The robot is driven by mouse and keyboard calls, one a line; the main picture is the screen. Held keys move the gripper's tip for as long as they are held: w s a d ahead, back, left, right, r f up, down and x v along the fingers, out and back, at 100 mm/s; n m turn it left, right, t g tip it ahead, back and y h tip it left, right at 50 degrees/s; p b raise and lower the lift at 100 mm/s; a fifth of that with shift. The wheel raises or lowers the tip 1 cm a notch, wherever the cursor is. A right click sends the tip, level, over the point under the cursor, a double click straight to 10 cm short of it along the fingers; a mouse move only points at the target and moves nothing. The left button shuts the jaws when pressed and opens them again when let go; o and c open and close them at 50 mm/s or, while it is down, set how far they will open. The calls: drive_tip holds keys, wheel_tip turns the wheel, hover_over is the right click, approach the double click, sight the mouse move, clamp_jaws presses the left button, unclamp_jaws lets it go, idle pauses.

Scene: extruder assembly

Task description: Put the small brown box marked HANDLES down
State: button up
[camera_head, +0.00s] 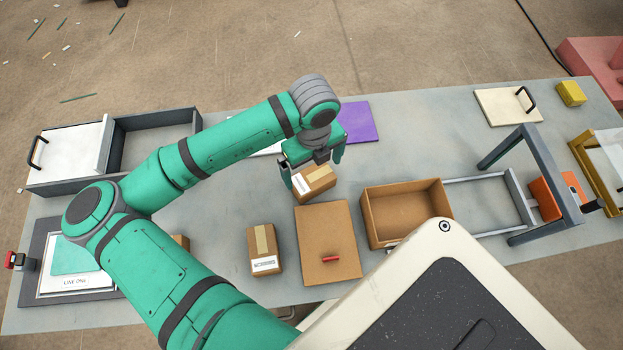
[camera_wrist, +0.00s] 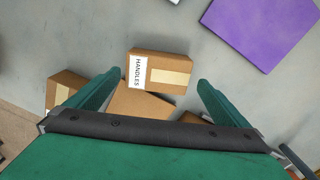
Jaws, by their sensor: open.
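The small brown box marked HANDLES (camera_head: 317,184) is at the middle of the table, by the far edge of a flat brown panel. In the wrist view the box (camera_wrist: 173,72) shows its white HANDLES label at left and a tan strip of tape. My gripper (camera_head: 314,169) is open, its two green fingers apart on either side of the box. In the wrist view a gap shows between each finger and the box. I cannot tell whether the box overlaps the panel's edge.
The brown panel (camera_head: 315,225) carries a small red piece (camera_head: 331,258). Another taped, labelled box (camera_head: 262,243) stands left of it, an open brown box (camera_head: 365,215) right. A purple sheet (camera_head: 357,122) lies behind my gripper. Grey frames (camera_head: 510,195) stand at right. Table behind the open box is clear.

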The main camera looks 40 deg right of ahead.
sight(312, 178)
drive_tip(key=f, duration=0.5)
drive_tip(key=shift+a, duration=0.2)
drive_tip(key=c, duration=1.1)
drive_tip(key=shift+r, duration=0.15)
